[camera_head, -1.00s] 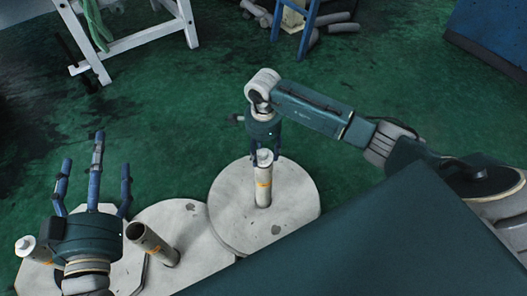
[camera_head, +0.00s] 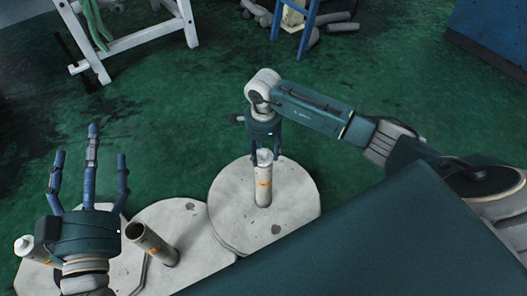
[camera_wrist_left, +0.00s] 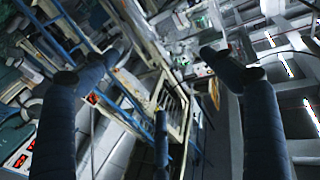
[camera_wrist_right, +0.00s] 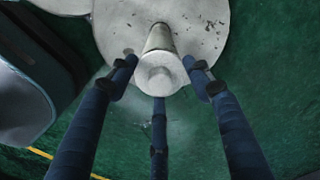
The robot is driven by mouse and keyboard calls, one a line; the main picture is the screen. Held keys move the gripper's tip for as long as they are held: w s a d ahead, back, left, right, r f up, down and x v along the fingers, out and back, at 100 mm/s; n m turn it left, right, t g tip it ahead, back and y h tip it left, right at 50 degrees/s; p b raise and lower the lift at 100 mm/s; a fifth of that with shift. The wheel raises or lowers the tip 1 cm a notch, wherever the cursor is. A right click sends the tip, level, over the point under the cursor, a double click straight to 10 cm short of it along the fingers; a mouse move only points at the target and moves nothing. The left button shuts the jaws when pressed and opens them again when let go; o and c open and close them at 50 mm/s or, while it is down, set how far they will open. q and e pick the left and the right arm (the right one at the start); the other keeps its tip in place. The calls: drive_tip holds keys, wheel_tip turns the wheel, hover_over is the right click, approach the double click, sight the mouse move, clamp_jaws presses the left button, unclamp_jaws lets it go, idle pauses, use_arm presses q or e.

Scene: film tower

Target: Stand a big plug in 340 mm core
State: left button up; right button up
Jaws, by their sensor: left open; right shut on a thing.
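Three pale core tubes stand upright on round-edged light grey plates. The right core (camera_head: 263,190), with an orange mark, has a pale plug (camera_head: 264,156) at its top. My right gripper (camera_head: 266,148) comes down over it, fingers shut on the plug. The right wrist view shows the plug (camera_wrist_right: 159,78) between the fingers, in line with the core (camera_wrist_right: 159,40); how deep it sits I cannot tell. The middle core (camera_head: 150,243) has an open, dark top. The left core (camera_head: 38,255) has a white top piece (camera_head: 24,245). My left gripper (camera_head: 91,150) is open and empty, fingers spread, partly covering the left core.
The right plate (camera_head: 235,215) adjoins the middle plate (camera_head: 185,215). A white frame (camera_head: 130,48) stands at the back left. A blue-legged stand (camera_head: 309,25) and loose grey cylinders (camera_head: 343,27) are at the back. A blue box (camera_head: 490,30) is at the far right. Green floor between is clear.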

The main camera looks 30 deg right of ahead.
use_arm(q)
drive_tip(key=shift+r, duration=0.15)
drive_tip(key=shift+r, duration=0.25)
use_arm(e)
drive_tip(key=shift+f, duration=0.1)
use_arm(q)
drive_tip(key=shift+s+d+r+t, duration=0.1)
drive_tip(key=shift+r+t, duration=0.4)
use_arm(e)
drive_tip(key=shift+f, duration=0.15)
use_arm(q)
drive_tip(key=shift+r, duration=0.25)
drive_tip(key=shift+s+d+r+t+b, duration=0.15)
drive_tip(key=shift+r+t+b, duration=0.15)
drive_tip(key=shift+r, duration=0.2)
use_arm(e)
drive_tip(key=shift+f, duration=0.2)
use_arm(q)
drive_tip(key=shift+r+h, duration=0.25)
drive_tip(key=shift+h, duration=0.05)
drive_tip(key=shift+r, duration=0.1)
use_arm(e)
drive_tip(key=o, duration=1.2)
wheel_tip(320, 180, up, 12)
